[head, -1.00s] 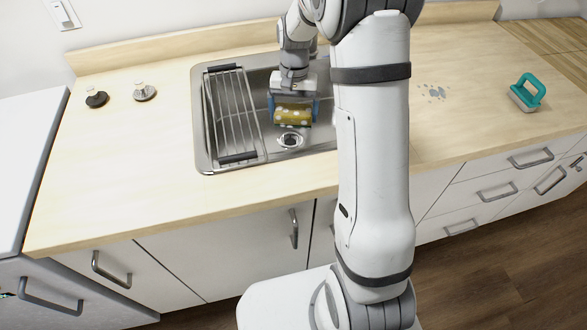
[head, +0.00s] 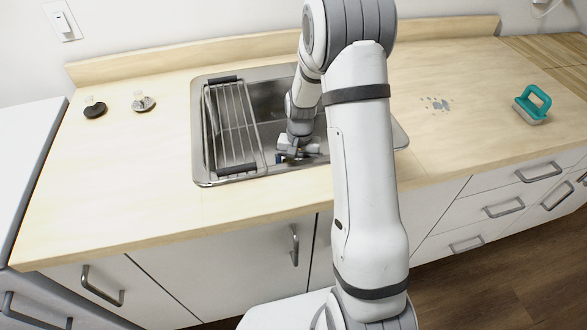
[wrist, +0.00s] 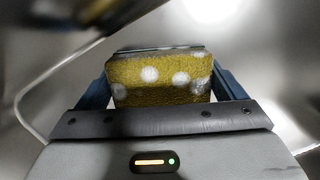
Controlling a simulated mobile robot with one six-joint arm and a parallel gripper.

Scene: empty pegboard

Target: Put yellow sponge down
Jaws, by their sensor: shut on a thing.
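The yellow sponge (wrist: 160,78) with white spots is between the two blue fingers of my gripper (wrist: 160,85) in the wrist view. My gripper is shut on it. In the head view my gripper (head: 290,157) is low inside the metal sink (head: 268,100), near its front edge and to the right of the rack. The sponge is mostly hidden there by my wrist. I cannot tell whether the sponge touches the sink's floor.
A wire rack (head: 232,125) fills the sink's left part. Two small dark-based items, one (head: 95,108) and another (head: 142,102), stand on the counter at left. A teal-handled brush (head: 533,104) stands at right, beyond grey-blue spots (head: 436,103). The counter (head: 130,190) is otherwise clear.

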